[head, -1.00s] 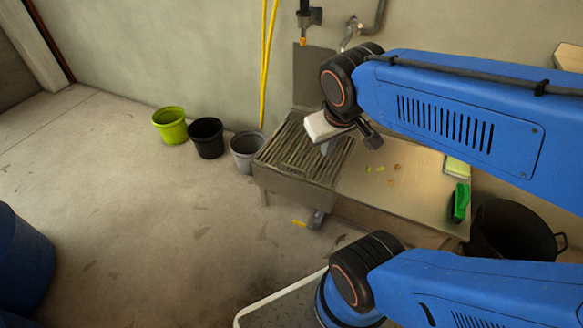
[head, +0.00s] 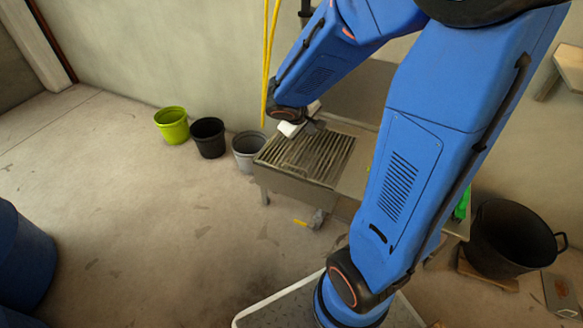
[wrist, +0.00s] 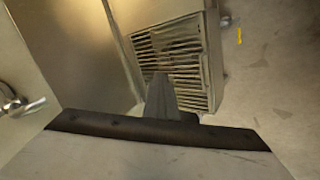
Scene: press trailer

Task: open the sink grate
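The sink grate (head: 308,152), a panel of dark slats, lies flat over the basin at the left end of the metal sink unit (head: 290,186). It also shows in the wrist view (wrist: 172,45). My gripper (wrist: 160,77) appears in the wrist view as one narrow grey wedge, its fingers together with nothing seen between them. Its tip overlaps the slats in that view. In the head view, the white hand is by the grate's back left edge, and the fingers are mostly hidden. I cannot tell whether they touch the grate.
A green bucket (head: 172,125), a black bucket (head: 208,138) and a grey bucket (head: 249,151) stand left of the sink. A yellow-handled valve (head: 303,223) sits below it. A large black tub (head: 515,240) stands at right. Floor at left is mostly clear.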

